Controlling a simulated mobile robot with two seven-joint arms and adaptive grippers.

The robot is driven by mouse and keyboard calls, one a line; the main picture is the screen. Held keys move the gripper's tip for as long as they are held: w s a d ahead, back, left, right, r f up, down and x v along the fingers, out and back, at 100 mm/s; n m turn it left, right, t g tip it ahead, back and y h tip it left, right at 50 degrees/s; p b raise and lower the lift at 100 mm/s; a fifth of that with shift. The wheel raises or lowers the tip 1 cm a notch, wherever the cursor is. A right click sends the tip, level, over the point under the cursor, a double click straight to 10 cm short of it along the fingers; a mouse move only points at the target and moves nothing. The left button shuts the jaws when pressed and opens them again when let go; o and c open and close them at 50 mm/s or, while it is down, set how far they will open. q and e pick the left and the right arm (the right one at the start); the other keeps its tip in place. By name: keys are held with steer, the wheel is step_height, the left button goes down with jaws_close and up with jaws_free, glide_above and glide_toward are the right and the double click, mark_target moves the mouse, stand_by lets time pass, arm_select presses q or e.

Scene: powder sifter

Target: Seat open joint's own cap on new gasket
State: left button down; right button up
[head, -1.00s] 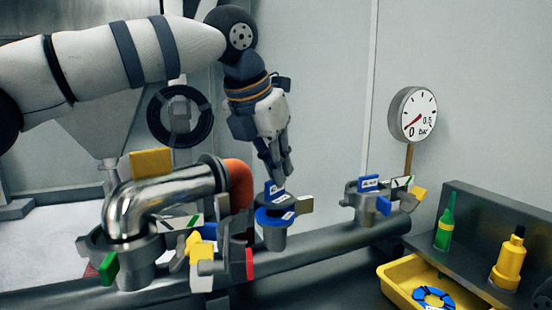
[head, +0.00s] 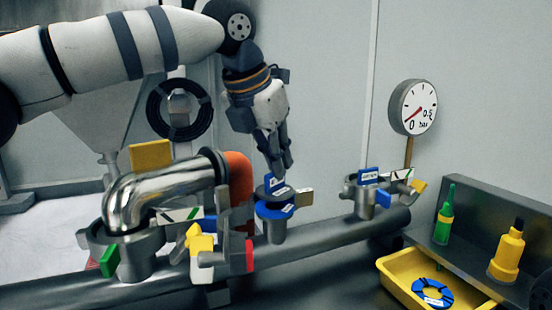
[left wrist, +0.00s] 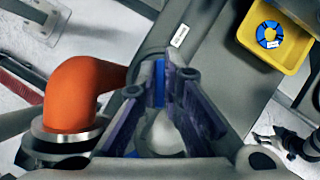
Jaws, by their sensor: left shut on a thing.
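My left gripper (head: 279,166) points down over the middle joint and is shut on the blue tab (head: 277,185) of a dark cap. In the left wrist view the blue tab (left wrist: 158,82) shows between the fingers (left wrist: 172,92). The cap is over a blue gasket (head: 270,212) on the open joint's stub (head: 277,233). Whether cap and gasket touch cannot be told. A tan clamp tab (head: 304,198) stands at the joint's right. A small dark jointed shape at the wrist view's lower right looks like my right gripper (left wrist: 262,141); its jaws are unclear.
A steel elbow (head: 165,190) and an orange elbow (head: 240,185) stand close left of the joint. Another capped joint (head: 365,203) is to the right on the same pipe. A yellow tray (head: 395,283) holds a blue segmented ring (head: 432,291). Green and yellow bottles stand behind it.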

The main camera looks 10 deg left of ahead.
arm_select(q)
steer(key=shift+f, duration=1.2)
steer(key=c, duration=1.7)
jaws_free()
steer(key=shift+o, duration=0.2)
steer(key=shift+r, duration=0.1)
steer(key=v, duration=1.2)
